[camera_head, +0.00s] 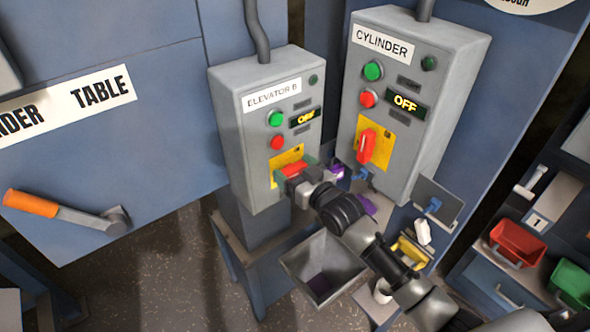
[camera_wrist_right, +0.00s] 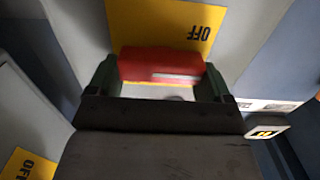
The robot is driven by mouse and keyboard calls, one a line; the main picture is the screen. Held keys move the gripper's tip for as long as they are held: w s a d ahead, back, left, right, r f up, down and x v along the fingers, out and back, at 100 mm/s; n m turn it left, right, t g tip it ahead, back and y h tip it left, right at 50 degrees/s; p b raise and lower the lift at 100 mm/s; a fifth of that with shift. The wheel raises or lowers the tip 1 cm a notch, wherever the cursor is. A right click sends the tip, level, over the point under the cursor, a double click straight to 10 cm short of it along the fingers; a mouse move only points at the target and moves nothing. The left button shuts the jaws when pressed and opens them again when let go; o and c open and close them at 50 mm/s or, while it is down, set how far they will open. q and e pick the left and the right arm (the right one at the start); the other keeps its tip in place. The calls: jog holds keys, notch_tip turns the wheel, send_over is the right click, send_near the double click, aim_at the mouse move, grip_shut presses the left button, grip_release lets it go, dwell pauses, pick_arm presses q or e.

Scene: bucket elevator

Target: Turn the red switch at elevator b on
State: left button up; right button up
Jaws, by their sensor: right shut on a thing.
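The grey Elevator B box (camera_head: 229,140) stands left of the Cylinder box in the head view. Its red switch (camera_head: 283,172) sits on a yellow plate (camera_head: 289,154) low on the front, partly hidden by my gripper. My right gripper (camera_head: 291,174) is at this switch. In the right wrist view the red switch (camera_wrist_right: 160,65) lies crosswise between the two fingers of my gripper (camera_wrist_right: 160,78), which is shut on it. An upside-down OFF label shows on the yellow plate behind it. The small yellow display (camera_head: 305,117) on the box seems to read OFF. My left gripper is not in view.
The Cylinder box (camera_head: 456,85) stands close on the right, with its own red switch (camera_head: 367,146) and an OFF display. A grey hopper (camera_head: 323,266) is below my right arm. An orange-handled lever (camera_head: 62,214) is at the left. Red (camera_head: 517,243) and green bins are at the right.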

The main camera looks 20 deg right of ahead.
jog(key=m, duration=0.3)
jog(key=shift+d+m+p, duration=0.15)
jog(key=shift+m+p, duration=0.15)
jog(key=shift+p, duration=0.1)
jog(key=m, duration=0.4)
jog(key=shift+w+d+f+m, duration=0.1)
jog(key=shift+d+f+m, duration=0.1)
jog(key=shift+m, duration=0.1)
jog(key=m, duration=0.4)
jog(key=shift+d+f+m, duration=0.1)
jog(key=shift+m, duration=0.2)
jog(key=m, duration=0.5)
jog(key=shift+w+f, duration=0.1)
jog(key=shift+f, duration=0.2)
jog(key=o, duration=0.8)
jog(key=shift+d, duration=0.1)
